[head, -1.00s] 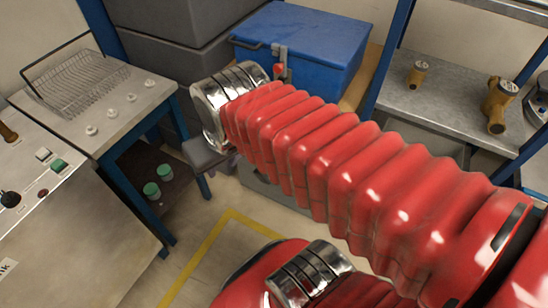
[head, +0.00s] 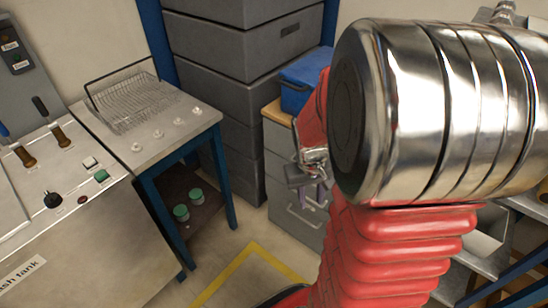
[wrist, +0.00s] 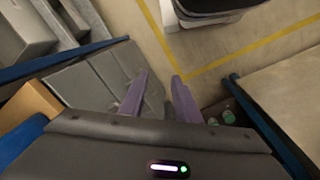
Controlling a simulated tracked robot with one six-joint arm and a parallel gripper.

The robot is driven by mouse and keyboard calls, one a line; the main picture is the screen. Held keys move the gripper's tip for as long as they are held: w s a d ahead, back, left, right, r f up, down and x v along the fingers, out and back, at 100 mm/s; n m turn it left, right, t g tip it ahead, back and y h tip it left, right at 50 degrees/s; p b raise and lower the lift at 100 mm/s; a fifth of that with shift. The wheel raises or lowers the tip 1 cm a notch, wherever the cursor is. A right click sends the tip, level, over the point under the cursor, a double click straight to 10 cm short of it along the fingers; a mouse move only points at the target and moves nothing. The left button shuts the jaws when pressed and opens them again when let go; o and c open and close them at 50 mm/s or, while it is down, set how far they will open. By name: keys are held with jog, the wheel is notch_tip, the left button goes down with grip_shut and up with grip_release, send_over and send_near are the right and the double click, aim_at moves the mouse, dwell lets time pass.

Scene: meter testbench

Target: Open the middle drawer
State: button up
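The grey drawer cabinet (head: 279,178) with a wooden top stands right of the stacked grey crates in the head view. Its front carries bar handles low down; my arm and gripper hide part of it, so I cannot tell clearly which handle belongs to the middle drawer. My gripper (head: 320,194) is in front of the cabinet, with purple fingers. In the wrist view my gripper (wrist: 159,74) has its fingers apart and nothing between them. The grey cabinet front (wrist: 82,84) lies beyond and left of the fingers; I see no clear gap at any drawer.
A blue box (head: 299,88) sits on the cabinet. Tall grey crates (head: 240,70) stand beside it. A blue-legged table (head: 160,140) with a wire rack and green-lidded jars (head: 181,212) is at left. Floor with a yellow line (head: 225,277) is free in front.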

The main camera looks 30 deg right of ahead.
jog(key=s+d+f+n, duration=0.1)
jog(key=d+f, duration=0.7)
jog(key=f, duration=0.3)
jog(key=s+d+f+n, duration=0.1)
jog(key=d+f+n, duration=0.1)
jog(key=d+f, duration=0.85)
notch_tip(320, 180, down, 24)
jog(key=w+n+t, duration=0.2)
jog(key=n+t, duration=0.5)
jog(key=t, duration=0.1)
jog(key=w+a+r+n+t, duration=0.2)
jog(key=w+r+n+t, duration=0.5)
jog(key=r+n+t, duration=0.2)
jog(key=shift+a+r+y, duration=0.15)
jog(key=shift+r+y, duration=0.15)
jog(key=shift+r, duration=0.6)
jog(key=shift+w, duration=0.2)
